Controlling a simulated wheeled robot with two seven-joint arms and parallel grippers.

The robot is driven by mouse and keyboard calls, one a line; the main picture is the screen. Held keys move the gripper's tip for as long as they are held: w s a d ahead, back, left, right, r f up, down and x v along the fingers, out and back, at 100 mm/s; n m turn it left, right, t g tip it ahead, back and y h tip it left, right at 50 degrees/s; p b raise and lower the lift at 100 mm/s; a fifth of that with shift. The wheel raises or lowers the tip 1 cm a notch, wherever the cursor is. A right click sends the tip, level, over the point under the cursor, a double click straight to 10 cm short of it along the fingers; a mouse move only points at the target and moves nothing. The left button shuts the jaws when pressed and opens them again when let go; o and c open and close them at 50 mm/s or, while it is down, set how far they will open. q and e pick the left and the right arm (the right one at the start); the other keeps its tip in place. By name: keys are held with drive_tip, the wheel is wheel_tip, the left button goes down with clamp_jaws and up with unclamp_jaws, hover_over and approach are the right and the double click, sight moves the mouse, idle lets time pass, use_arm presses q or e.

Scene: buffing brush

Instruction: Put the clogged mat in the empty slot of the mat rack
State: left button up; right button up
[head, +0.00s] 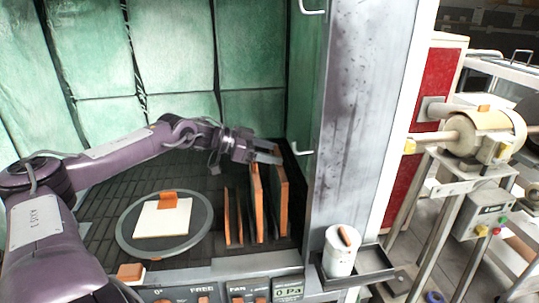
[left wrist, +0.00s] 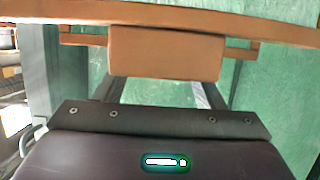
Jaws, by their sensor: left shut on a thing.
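My left gripper (head: 266,156) is at the top of the mat rack (head: 233,218), at the right of the booth. It is shut on the orange tab (left wrist: 166,53) of a mat, which fills the upper part of the left wrist view. In the head view this appears to be the upright, dark-faced mat with an orange edge (head: 257,205), standing among the rack's dividers. Another orange-edged mat (head: 282,195) stands upright to its right. Whether the held mat is fully seated, and its clogged face, cannot be told. My right gripper is out of view.
A round turntable (head: 128,240) on the slatted floor holds a white square pad (head: 160,219) with an orange tab. The booth's green wall and grey post (head: 355,120) stand close right of the rack. A white cup (head: 341,255) stands outside.

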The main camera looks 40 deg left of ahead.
use_arm(q)
drive_tip(key=shift+f, duration=0.6)
drive_tip(key=o, duration=0.9)
drive_tip(key=shift+f, duration=0.15)
drive_tip(key=o, duration=0.5)
drive_tip(key=shift+c, duration=0.2)
